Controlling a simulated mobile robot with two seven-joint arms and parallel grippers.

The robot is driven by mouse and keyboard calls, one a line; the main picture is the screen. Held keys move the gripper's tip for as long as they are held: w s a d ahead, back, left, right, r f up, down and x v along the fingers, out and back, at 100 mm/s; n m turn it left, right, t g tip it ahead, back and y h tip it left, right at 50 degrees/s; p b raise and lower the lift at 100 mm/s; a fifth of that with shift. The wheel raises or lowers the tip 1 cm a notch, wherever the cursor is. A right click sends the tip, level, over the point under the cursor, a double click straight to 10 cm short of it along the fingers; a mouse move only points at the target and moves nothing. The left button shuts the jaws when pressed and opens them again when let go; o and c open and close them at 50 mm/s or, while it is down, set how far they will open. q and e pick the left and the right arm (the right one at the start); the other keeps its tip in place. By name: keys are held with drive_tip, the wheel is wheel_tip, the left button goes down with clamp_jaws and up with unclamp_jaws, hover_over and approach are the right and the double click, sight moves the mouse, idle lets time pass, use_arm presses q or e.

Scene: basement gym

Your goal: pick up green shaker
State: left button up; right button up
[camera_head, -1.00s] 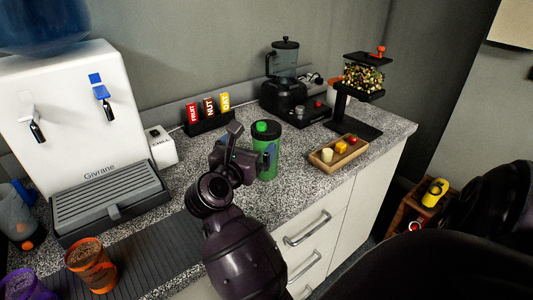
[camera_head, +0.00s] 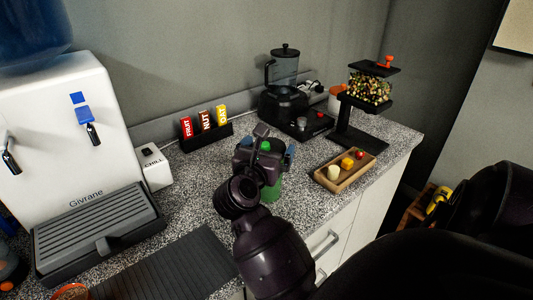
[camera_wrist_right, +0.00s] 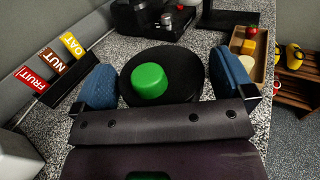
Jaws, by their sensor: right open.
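The green shaker (camera_head: 272,190) stands upright on the speckled counter, mostly hidden behind my right gripper (camera_head: 265,153) in the head view. Its dark lid with a round green cap (camera_wrist_right: 150,81) shows from above in the right wrist view. My right gripper (camera_wrist_right: 165,84) is open, with one blue-padded finger on each side of the lid. The left finger looks very close to the lid's edge; I cannot tell whether it touches. My left gripper is not in view.
A wooden tray (camera_head: 326,183) with small food pieces sits close to the right. A black blender (camera_head: 284,100), a dispenser stand (camera_head: 354,139) and a bar rack (camera_head: 203,137) stand behind. The water dispenser (camera_head: 60,140) is at left. A dark ribbed mat (camera_head: 165,270) lies in front.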

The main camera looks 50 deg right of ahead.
drive_tip(key=c, duration=1.3)
drive_tip(key=shift+o, duration=0.2)
